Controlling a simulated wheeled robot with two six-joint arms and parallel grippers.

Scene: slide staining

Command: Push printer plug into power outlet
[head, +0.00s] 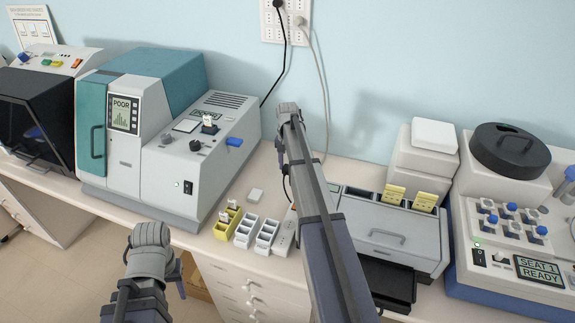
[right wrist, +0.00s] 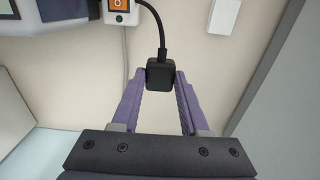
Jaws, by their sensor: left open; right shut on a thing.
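The black plug (right wrist: 160,74) is between the fingertips of my right gripper (right wrist: 160,82) in the right wrist view. Its black cable runs up past a white unit with an orange mark (right wrist: 120,8). In the head view my right arm reaches over the bench, and its gripper (head: 283,158) points down, with the plug hidden. A white outlet panel (head: 270,34) is on the wall at the top; a black plug and a pale plug sit in it. A white strip-like unit (head: 284,236) lies on the bench beside my right arm. My left gripper (head: 172,280) is open and empty in front of the bench.
A teal and grey machine (head: 168,120) stands left of my right arm. A grey machine with yellow slide holders (head: 395,232) and a stainer reading "SEAT 1 READY" (head: 505,240) stand right. Small slide racks (head: 245,232) sit near the front edge.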

